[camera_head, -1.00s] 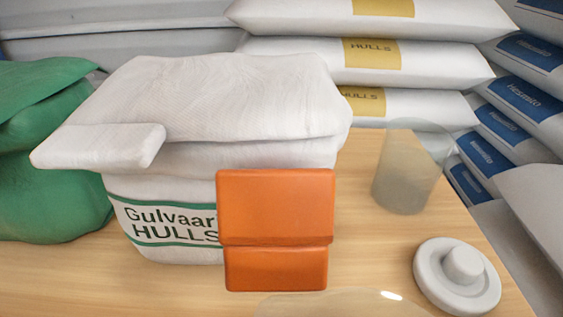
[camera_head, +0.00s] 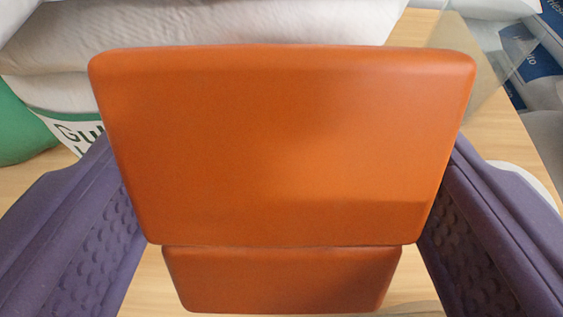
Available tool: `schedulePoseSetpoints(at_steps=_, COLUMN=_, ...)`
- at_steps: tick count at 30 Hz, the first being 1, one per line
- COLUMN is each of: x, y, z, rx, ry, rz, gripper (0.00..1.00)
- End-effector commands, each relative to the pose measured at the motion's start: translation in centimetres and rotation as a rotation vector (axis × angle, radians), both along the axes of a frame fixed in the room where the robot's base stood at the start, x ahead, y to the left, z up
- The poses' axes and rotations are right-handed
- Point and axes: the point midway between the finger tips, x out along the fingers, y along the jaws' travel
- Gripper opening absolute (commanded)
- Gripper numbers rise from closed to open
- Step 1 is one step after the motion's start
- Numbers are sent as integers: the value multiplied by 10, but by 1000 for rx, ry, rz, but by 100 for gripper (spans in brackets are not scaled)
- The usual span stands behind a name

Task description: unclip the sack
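The orange clip (camera_head: 280,150) fills the middle of the view, with a wide upper plate and a narrower lower part. Behind it is the white sack (camera_head: 60,45) with its folded top; only a bit of its green-banded label shows at left. My gripper (camera_head: 282,215) has its two purple fingers on either side of the clip, one left and one right. The fingers are wide apart. The left finger's edge comes close to the clip's side, and the right one does too; I cannot tell whether they touch it. The clip hides where it meets the sack.
A clear container (camera_head: 470,60) is partly hidden behind the clip's right side. The white lid (camera_head: 528,180) shows behind the right finger. Blue-labelled sacks (camera_head: 530,50) are at the far right. The wooden table (camera_head: 150,290) lies below.

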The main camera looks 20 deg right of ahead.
Motion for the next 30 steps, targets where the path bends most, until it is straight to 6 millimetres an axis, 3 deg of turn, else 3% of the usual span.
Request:
schedulePoseSetpoints(at_steps=1, x=0, y=0, z=0, rx=0, ry=0, rz=0, gripper=74)
schedulePoseSetpoints(at_steps=9, x=0, y=0, z=0, rx=0, ry=0, rz=0, gripper=13)
schedulePoseSetpoints(at_steps=16, x=1, y=-1, z=-9, rx=-14, ry=-64, rz=-1, gripper=13)
schedulePoseSetpoints(at_steps=25, x=1, y=0, z=-5, rx=-22, ry=-87, rz=0, gripper=13)
schedulePoseSetpoints(at_steps=26, x=1, y=0, z=-5, rx=-22, ry=-87, rz=0, gripper=74)
schedulePoseSetpoints(at_steps=27, x=1, y=0, z=-5, rx=-22, ry=-87, rz=0, gripper=84)
schedulePoseSetpoints(at_steps=30, x=1, y=0, z=-5, rx=-22, ry=-87, rz=0, gripper=85)
